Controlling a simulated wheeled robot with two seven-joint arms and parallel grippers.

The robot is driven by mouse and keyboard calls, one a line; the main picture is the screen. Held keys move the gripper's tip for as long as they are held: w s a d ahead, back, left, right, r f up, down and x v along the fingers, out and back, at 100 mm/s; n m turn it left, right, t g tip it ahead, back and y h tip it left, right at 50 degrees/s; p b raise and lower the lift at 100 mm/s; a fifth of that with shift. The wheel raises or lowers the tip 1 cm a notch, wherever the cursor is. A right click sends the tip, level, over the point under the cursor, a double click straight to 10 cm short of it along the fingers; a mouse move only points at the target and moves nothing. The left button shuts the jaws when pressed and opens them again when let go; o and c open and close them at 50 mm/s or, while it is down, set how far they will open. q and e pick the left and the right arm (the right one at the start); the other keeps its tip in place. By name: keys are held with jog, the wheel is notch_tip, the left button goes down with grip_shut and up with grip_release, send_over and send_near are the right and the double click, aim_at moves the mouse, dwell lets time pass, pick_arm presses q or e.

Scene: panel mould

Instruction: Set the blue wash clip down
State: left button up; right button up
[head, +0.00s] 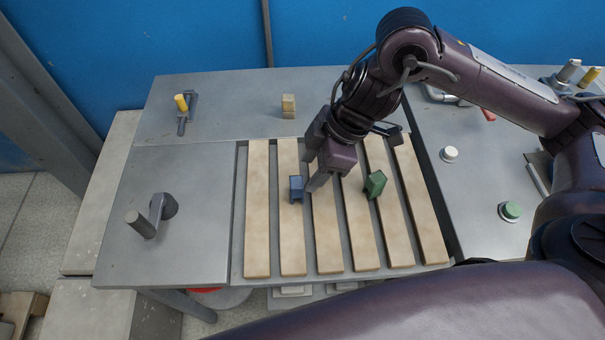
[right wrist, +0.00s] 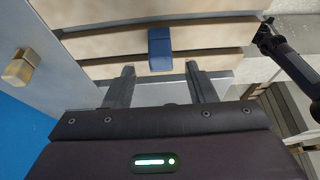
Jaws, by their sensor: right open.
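The blue wash clip (head: 296,189) stands on a wooden slat left of the middle of the slatted panel (head: 258,225). My right gripper (head: 312,172) is over the slats, just right of the clip in the head view. In the right wrist view the blue clip (right wrist: 160,49) lies ahead of the two fingertips (right wrist: 158,72), which are spread apart with nothing between them. The gripper is open and apart from the clip. A green clip (head: 375,184) stands on the slats further right. My left gripper is not in view.
A wooden block (head: 288,106) stands on the grey table behind the slats. A yellow-topped fitting (head: 182,103) and a grey handle fitting (head: 150,220) are at the left. White (head: 449,154) and green (head: 510,211) knobs are at the right. The left plate is mostly clear.

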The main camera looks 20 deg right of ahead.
jog(key=shift+p+v, duration=0.35)
jog(key=shift+v, duration=1.65)
